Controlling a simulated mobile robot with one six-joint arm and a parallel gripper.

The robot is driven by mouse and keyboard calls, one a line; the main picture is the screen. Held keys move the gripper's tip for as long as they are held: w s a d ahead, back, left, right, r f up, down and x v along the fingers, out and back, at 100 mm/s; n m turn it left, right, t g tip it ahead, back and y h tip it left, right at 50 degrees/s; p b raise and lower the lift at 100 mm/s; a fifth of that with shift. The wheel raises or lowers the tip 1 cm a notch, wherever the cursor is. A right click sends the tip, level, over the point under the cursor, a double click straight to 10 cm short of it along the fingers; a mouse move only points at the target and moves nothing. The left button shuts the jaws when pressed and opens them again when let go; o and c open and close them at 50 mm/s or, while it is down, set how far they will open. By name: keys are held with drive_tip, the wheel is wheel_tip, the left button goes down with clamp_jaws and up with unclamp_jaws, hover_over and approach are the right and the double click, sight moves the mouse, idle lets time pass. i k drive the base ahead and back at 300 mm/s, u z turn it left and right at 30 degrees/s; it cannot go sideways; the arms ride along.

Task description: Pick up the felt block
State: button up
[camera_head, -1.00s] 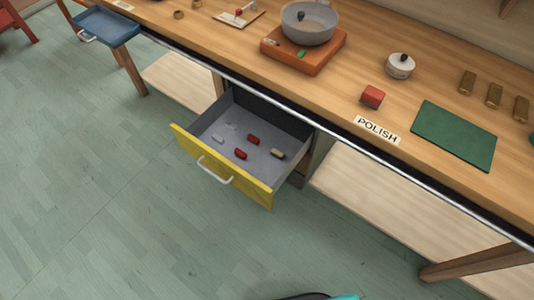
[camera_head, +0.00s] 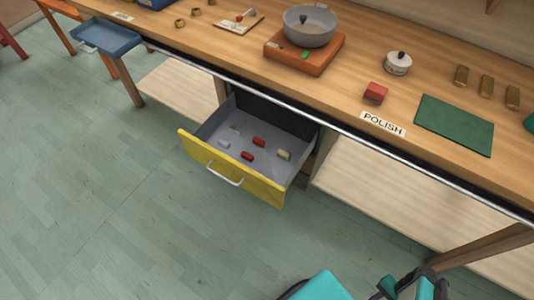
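A small red block (camera_head: 375,92), which looks like the felt block, sits on the wooden bench top near its front edge, just behind the POLISH label (camera_head: 383,124). It stands alone and nothing touches it. Teal and dark parts of my arm show at the bottom right edge, low in front of the bench and well away from the block. The end part that may be my gripper (camera_head: 412,284) is cut off by the frame. I cannot make out its fingers or whether it holds anything.
A yellow-fronted drawer (camera_head: 232,170) stands open below the bench, with several small red and pale pieces inside. A green mat (camera_head: 455,124) lies right of the block, a lidded white pot (camera_head: 397,63) behind it. A grey bowl (camera_head: 310,26) sits on an orange base (camera_head: 304,52).

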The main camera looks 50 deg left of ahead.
sight(281, 154)
drive_tip(key=z, duration=0.45)
drive_tip(key=k, duration=0.15)
drive_tip(key=u, duration=2.45)
drive_tip(key=k, duration=0.95)
drive_tip(key=z, duration=0.15)
drive_tip(key=i, duration=0.7)
drive_tip(key=u, duration=0.05)
